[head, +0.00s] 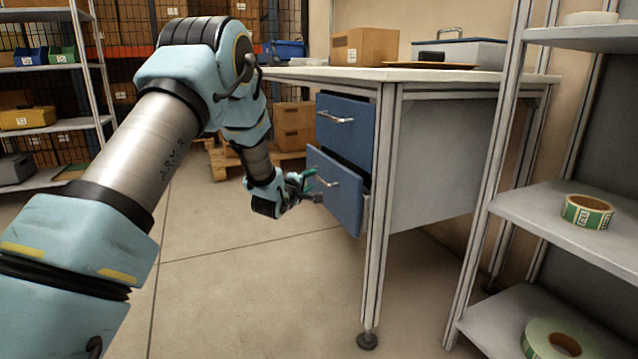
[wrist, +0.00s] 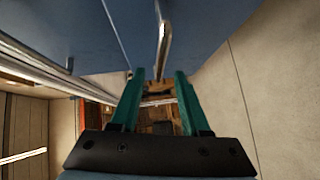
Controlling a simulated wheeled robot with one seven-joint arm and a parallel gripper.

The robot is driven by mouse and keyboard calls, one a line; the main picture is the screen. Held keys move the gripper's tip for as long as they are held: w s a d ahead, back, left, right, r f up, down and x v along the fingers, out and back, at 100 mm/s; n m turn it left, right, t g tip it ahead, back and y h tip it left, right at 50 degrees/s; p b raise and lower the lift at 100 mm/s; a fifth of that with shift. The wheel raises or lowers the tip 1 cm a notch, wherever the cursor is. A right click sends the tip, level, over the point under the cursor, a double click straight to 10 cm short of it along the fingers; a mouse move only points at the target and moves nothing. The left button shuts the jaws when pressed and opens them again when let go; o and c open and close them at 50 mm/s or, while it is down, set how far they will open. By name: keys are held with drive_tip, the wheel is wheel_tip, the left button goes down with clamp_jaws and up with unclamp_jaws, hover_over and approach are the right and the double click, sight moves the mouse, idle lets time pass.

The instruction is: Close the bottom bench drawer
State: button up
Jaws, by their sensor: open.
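The bottom bench drawer (head: 338,207) has a blue front with a metal bar handle (head: 325,182). It stands pulled out of the bench, with a gap showing above its front. My gripper (head: 312,185) is at the drawer front, close to the handle, and is open with nothing between its fingers. In the wrist view, the two green fingers (wrist: 158,82) are spread apart, and the handle (wrist: 163,45) runs down the blue drawer front (wrist: 205,25) to between the fingertips. I cannot tell whether the fingers touch it.
The top blue drawer (head: 345,138) sits above, under the white bench top (head: 400,75). A bench leg (head: 378,250) stands just right of the drawers. A shelf (head: 575,222) with tape reels is at the right. The floor (head: 250,290) in front is clear.

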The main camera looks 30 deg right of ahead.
sight(317, 177)
drive_tip(key=b+x, duration=0.1)
drive_tip(key=x, duration=0.5)
drive_tip(key=shift+f, duration=0.1)
drive_tip(key=shift+s, duration=0.1)
clamp_jaws()
idle(1.2)
